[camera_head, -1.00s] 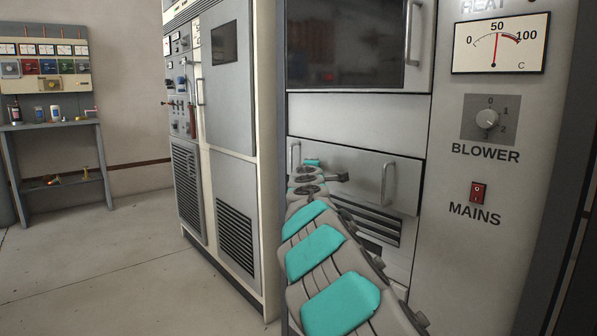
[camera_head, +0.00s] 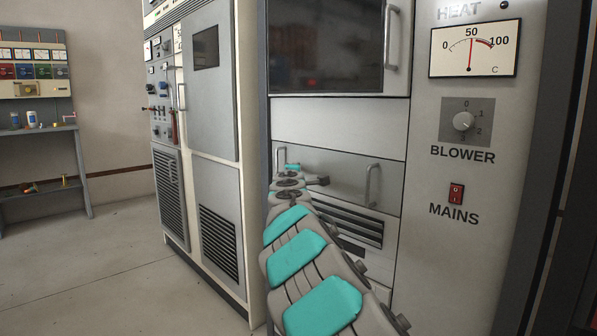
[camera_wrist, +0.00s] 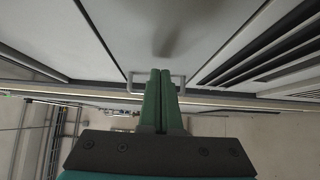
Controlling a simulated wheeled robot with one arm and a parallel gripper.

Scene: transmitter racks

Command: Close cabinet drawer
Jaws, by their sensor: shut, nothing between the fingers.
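The cabinet drawer (camera_head: 340,180) is a grey front panel low in the cabinet at right, with a vertical handle (camera_head: 372,184) on its right and another handle (camera_head: 278,160) on its left. It looks nearly flush with the cabinet; I cannot tell whether a small gap remains. My arm reaches toward the drawer's left part, and its links hide part of the front and my gripper in the head view. In the wrist view my gripper (camera_wrist: 160,74) has green fingers shut together, empty, overlapping a pale bar-shaped handle (camera_wrist: 178,79). Contact is unclear.
A dark-windowed door (camera_head: 325,45) is above the drawer, and a slotted vent (camera_head: 345,222) below. A panel with a blower knob (camera_head: 463,121) and red mains switch (camera_head: 456,193) is at right. Another cabinet (camera_head: 215,110) stands left, with open floor (camera_head: 110,270) before it.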

